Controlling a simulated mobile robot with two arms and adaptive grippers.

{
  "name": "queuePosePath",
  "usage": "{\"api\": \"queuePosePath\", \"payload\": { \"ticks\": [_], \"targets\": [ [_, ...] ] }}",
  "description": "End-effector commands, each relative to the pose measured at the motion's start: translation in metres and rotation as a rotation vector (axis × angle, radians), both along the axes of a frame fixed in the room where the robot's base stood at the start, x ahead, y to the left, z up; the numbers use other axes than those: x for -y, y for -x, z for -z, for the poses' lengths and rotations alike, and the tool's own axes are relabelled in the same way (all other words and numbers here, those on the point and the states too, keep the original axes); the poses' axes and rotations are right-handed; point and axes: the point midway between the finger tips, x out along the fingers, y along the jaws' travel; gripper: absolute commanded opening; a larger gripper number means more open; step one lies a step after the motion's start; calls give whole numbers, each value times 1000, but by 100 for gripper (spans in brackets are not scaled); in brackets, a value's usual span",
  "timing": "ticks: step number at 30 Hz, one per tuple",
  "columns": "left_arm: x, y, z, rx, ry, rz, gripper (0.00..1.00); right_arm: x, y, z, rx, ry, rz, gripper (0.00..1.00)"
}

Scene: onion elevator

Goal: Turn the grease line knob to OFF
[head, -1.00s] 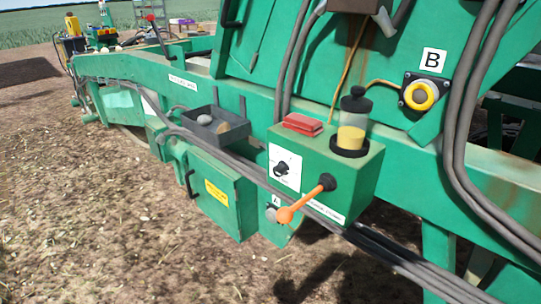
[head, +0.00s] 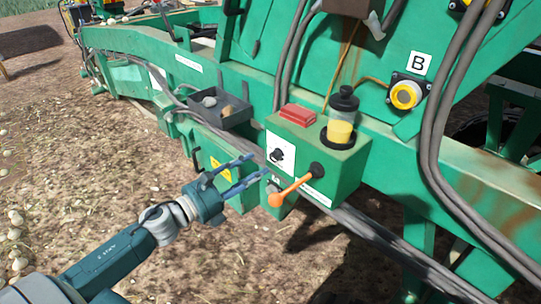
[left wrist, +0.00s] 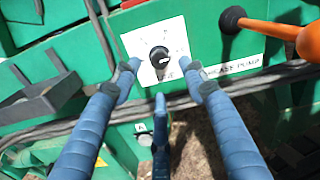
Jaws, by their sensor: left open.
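The grease line knob (head: 277,155) is a small black rotary knob on a white label plate (head: 288,150), on the front of the green grease pump box. In the left wrist view the knob (left wrist: 159,57) sits near the top centre, with its markings too small to read. My left gripper (head: 258,166) is open and empty, its blue fingers pointing at the box. In the left wrist view the two upper fingertips (left wrist: 160,67) lie left and right of the knob in the picture; contact cannot be told. My right gripper is not in view.
An orange-handled lever (head: 290,193) sticks out right of the knob. A grey tray (head: 236,121) hangs at the left. A grease reservoir (head: 340,130) and a red block (head: 298,114) are on top of the box. Cables (head: 365,228) run below it.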

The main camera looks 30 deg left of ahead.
Motion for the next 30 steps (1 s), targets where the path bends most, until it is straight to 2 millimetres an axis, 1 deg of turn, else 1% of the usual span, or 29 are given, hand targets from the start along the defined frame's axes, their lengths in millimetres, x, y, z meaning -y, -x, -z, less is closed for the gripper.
{"api": "queuePosePath", "payload": {
  "ticks": [1,6,12,16,24,29,30],
  "targets": [
    [3,-10,-6,3,2,-2,43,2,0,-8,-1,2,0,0],
    [13,-39,-5,2,4,-2,43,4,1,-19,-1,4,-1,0],
    [21,-62,-2,0,3,-2,43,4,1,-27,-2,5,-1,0],
    [23,-68,-1,-1,3,-2,43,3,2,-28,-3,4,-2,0],
    [24,-68,1,-2,2,-1,43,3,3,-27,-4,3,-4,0],
    [24,-68,0,-1,3,-1,11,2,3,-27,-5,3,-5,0],
    [24,-68,0,-1,3,-1,3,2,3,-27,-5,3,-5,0]
  ]
}}
